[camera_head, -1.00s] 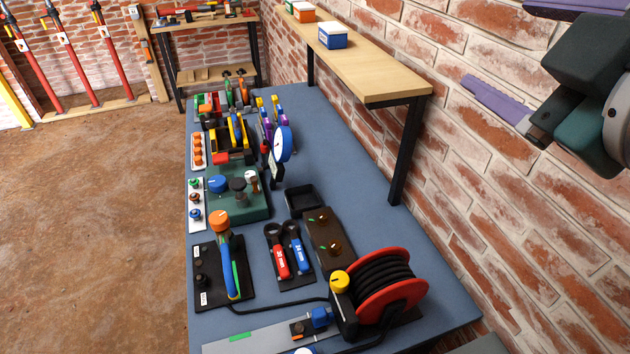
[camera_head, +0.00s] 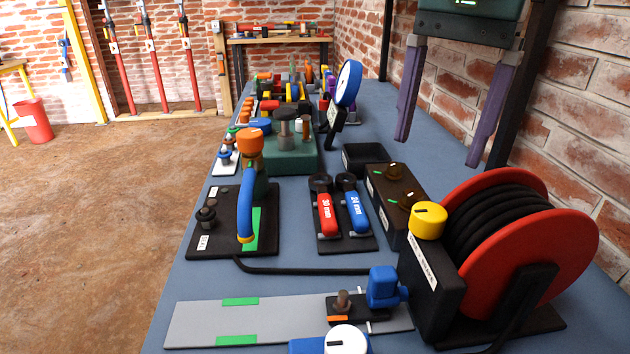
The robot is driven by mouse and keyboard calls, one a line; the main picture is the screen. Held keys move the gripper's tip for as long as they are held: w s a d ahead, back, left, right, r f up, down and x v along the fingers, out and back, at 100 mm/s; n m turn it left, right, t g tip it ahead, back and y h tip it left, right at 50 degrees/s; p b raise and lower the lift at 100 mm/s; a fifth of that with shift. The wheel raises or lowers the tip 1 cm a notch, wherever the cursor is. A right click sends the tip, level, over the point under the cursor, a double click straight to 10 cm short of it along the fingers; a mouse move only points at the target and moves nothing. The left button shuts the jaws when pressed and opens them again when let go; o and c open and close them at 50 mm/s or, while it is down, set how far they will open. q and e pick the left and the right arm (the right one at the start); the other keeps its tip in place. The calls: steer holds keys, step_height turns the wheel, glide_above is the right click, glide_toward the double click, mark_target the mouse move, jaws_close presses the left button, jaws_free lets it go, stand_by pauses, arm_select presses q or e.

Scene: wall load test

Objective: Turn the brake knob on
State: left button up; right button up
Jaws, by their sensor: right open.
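A round yellow knob (camera_head: 429,222) with a small dark mark on its face sits on top of a black box (camera_head: 430,292). The box has a white label, too small to read, and stands at the left side of a red hose reel (camera_head: 545,258) wound with black hose. I take this knob for the brake knob. My right gripper (camera_head: 438,150) hangs at the upper right, its two purple fingers pointing down and spread wide apart with nothing between them. It appears above and beyond the reel, apart from the knob. My left gripper is out of view.
Left of the box lie a grey plate (camera_head: 240,318) with a blue clamp (camera_head: 384,287), and a board with red (camera_head: 326,213) and blue wrenches. A dark box (camera_head: 393,198) with small knobs stands behind the yellow knob. A brick wall (camera_head: 590,150) bounds the right side.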

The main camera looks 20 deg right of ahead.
mark_target(430, 211)
steer(key=shift+d+f+h, duration=0.3)
steer(key=shift+d+f, duration=0.2)
steer(key=shift+d, duration=0.2)
step_height(430, 211, down, 9)
steer(key=shift+r, duration=0.1)
steer(key=shift+a, duration=0.1)
jaws_close()
